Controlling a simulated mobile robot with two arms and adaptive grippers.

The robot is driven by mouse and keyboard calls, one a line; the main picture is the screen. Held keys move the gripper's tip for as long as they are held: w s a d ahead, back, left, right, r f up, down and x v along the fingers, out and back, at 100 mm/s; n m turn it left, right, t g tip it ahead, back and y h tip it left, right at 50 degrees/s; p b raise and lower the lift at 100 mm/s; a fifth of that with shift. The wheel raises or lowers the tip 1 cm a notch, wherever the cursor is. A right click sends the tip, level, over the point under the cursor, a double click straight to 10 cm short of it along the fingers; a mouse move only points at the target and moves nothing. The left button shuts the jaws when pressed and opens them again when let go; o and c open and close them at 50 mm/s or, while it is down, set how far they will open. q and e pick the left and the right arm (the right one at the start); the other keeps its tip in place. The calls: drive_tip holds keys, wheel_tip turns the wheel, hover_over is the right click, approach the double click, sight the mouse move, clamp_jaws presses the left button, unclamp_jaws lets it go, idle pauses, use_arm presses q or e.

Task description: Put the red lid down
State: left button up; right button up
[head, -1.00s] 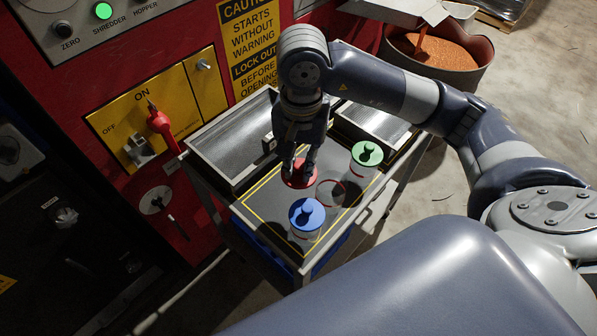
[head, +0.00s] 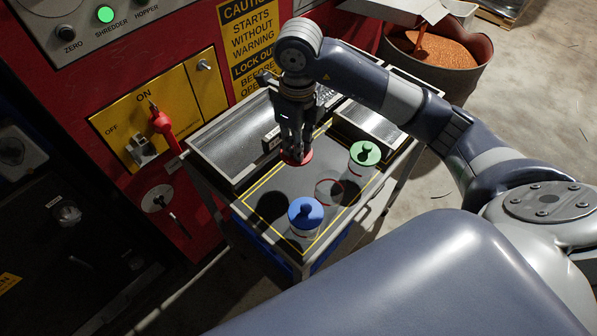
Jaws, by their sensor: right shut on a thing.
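The red lid (head: 297,158) is held under my right gripper (head: 291,152), whose fingers are shut on its top. The lid is over the back part of the dark, yellow-lined work surface (head: 285,192). A dark shadow lies on the surface to the front left, and the lid looks raised above it. The gripper hides much of the lid. A thin red ring (head: 330,191) shows to the front right of it; I cannot tell whether it is a marking or a rim. My left gripper is not in view.
A clear jar with a blue lid (head: 305,212) stands at the front, and one with a green lid (head: 367,153) at the right. Metal trays (head: 228,143) line the back. The red shredder panel has a red-handled switch (head: 161,121). A bin of copper-coloured granules (head: 440,50) stands behind.

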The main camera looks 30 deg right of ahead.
sight(299, 175)
drive_tip(key=m, duration=0.3)
drive_tip(key=w+d+m, duration=0.1)
drive_tip(key=m, duration=0.1)
drive_tip(key=shift+f+m, duration=0.3)
drive_tip(key=shift+f, duration=0.1)
wheel_tip(299, 175, down, 10)
drive_tip(key=shift+r+p, duration=0.15)
drive_tip(key=shift+p, duration=0.9)
drive_tip(key=shift+f, duration=0.3)
drive_tip(key=o, duration=0.8)
drive_tip(key=shift+r, duration=0.15)
drive_tip(key=shift+w+r, duration=0.1)
drive_tip(key=shift+r, duration=0.1)
wheel_tip(299, 175, up, 12)
drive_tip(key=shift+f+b, duration=0.1)
drive_tip(key=shift+b, duration=0.9)
